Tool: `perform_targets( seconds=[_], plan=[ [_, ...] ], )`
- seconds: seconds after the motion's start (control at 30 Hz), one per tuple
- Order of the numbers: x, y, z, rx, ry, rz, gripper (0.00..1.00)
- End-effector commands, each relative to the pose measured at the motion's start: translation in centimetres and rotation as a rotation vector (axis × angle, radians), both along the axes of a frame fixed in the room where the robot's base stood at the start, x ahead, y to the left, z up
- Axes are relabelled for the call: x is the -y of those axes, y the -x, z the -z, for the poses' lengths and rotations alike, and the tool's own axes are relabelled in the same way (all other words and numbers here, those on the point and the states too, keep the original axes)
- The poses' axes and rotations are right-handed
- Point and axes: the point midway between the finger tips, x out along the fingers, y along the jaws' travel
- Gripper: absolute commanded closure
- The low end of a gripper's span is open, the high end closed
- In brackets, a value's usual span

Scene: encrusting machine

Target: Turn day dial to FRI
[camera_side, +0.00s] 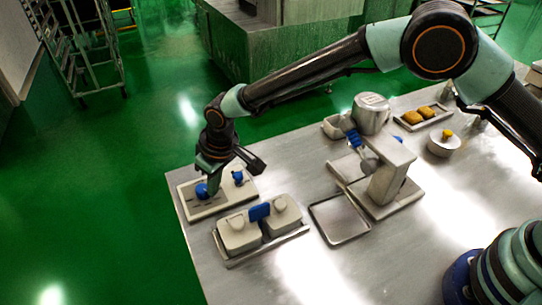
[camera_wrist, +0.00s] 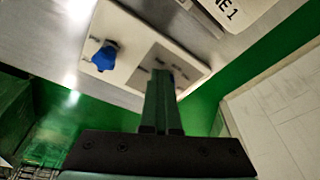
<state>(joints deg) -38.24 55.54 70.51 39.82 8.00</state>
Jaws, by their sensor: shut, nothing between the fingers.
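A pale control panel (camera_side: 222,205) lies at the left end of the steel table, with two blue dials. One blue dial (camera_side: 201,190) is at its left part, and the other blue dial (camera_side: 238,177) is at its right part. My gripper (camera_side: 212,191) points down at the left dial, its fingers shut and empty. In the wrist view my shut fingers (camera_wrist: 162,82) reach over a grey label plate (camera_wrist: 147,68) and mostly hide the dial behind them. Its marks are too small to read, so its setting cannot be told. The other dial (camera_wrist: 105,57) shows clear of the fingers.
Two lidded white containers (camera_side: 240,233) with a blue part between them stand close in front of the panel. An empty tray (camera_side: 340,218) and the machine (camera_side: 388,180) stand to the right. Green floor lies beyond the table's left edge.

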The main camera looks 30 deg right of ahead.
Motion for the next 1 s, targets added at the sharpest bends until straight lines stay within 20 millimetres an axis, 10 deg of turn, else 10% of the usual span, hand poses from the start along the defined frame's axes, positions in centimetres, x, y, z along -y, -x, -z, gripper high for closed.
perform_targets(
  seconds=[1.0],
  plan=[
    [-1.8, 0.9, -0.1, -0.003, -0.008, -0.003, 1.0]
  ],
)
